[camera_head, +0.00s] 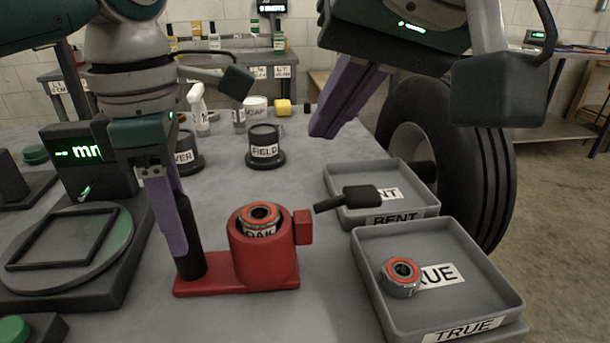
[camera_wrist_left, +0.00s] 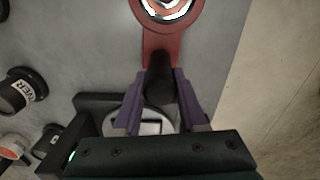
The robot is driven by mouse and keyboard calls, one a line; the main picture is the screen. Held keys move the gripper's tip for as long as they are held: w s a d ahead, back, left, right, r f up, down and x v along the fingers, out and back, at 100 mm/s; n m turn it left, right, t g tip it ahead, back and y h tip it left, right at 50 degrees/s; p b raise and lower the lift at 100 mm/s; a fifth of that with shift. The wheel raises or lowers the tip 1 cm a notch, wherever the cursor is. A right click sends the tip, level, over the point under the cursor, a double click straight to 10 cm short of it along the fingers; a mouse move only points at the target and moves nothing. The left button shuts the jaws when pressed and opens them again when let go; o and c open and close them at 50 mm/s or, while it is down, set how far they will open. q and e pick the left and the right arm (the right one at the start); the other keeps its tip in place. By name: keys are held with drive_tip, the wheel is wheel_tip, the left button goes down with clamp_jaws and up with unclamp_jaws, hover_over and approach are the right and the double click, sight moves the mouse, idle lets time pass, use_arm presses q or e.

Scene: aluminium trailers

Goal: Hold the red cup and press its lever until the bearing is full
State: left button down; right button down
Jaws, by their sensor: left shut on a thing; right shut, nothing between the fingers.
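The red cup (camera_head: 262,259) stands on a red base on the grey bench, with a bearing (camera_head: 259,214) with an orange-red ring seated in its top. The cup also shows at the top of the left wrist view (camera_wrist_left: 163,42). My left gripper (camera_head: 176,245) is shut on the black upright handle (camera_head: 189,255) at the base's left end; its purple fingers flank the handle (camera_wrist_left: 161,78) in the left wrist view. A black paddle-ended lever (camera_head: 361,198) points toward the red block on the cup's right side; I cannot tell whether they join. My right gripper (camera_head: 325,131) is shut and empty, above and apart from the lever.
The TRUE tray (camera_head: 485,274) holds another bearing (camera_head: 400,277) at front right. The BENT tray (camera_head: 337,176) lies behind it, beside a black tyre (camera_head: 492,150). A gauge with a green display (camera_head: 80,153) stands at left. A FIELD pot (camera_head: 264,135) stands behind the cup.

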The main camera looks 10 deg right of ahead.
use_arm(q)
drive_tip(key=shift+c, duration=1.9)
unclamp_jaws()
drive_tip(key=shift+r, duration=0.1)
